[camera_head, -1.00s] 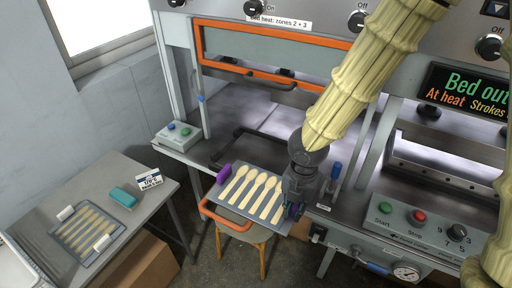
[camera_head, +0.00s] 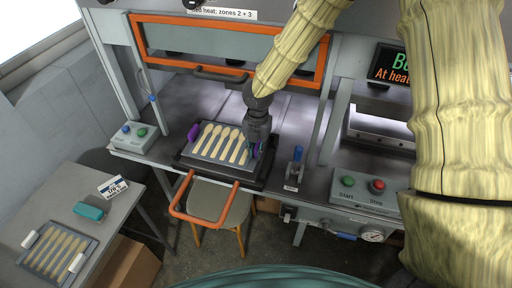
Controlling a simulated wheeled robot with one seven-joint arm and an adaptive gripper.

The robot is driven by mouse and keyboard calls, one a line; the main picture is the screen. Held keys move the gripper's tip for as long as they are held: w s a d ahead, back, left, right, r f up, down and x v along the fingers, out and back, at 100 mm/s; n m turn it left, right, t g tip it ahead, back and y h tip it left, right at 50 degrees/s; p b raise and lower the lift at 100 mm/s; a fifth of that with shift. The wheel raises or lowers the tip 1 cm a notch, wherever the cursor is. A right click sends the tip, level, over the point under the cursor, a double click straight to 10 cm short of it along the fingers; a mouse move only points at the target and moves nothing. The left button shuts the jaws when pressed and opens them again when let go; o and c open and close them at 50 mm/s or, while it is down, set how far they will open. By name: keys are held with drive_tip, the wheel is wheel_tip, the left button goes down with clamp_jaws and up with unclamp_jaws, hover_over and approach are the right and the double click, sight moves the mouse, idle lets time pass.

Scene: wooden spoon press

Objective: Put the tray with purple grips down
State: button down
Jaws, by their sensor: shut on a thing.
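The tray with purple grips (camera_head: 237,168) is a grey tray bearing several wooden spoons. It is at the front of the press opening, over a dark plate with an orange handle (camera_head: 203,219). Its left purple grip (camera_head: 193,132) shows clear; the right grip is mostly hidden by my gripper. My gripper (camera_head: 255,150) points down at the tray's right end and is shut on it. I cannot tell whether the tray's underside touches the dark plate.
The orange-framed press guard (camera_head: 233,50) is above and behind the tray. A blue-topped lever (camera_head: 296,163) and a Start/Stop panel (camera_head: 365,192) stand right. The left table (camera_head: 75,190) holds another spoon tray (camera_head: 57,252) with white grips, a teal block (camera_head: 89,211) and a sign (camera_head: 112,187). A stool (camera_head: 225,210) is below.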

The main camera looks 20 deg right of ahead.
drive_tip(key=shift+w+d+f, duration=0.15)
drive_tip(key=shift+w, duration=0.95)
drive_tip(key=shift+s+d+f+p, duration=0.1)
drive_tip(key=shift+s+f+p, duration=0.1)
drive_tip(key=shift+f+p, duration=0.5)
drive_tip(key=shift+w+f+p, duration=0.15)
drive_tip(key=shift+f+p, duration=0.4)
drive_tip(key=shift+f, duration=0.5)
drive_tip(key=c, duration=1.4)
unclamp_jaws()
drive_tip(key=shift+f, duration=0.1)
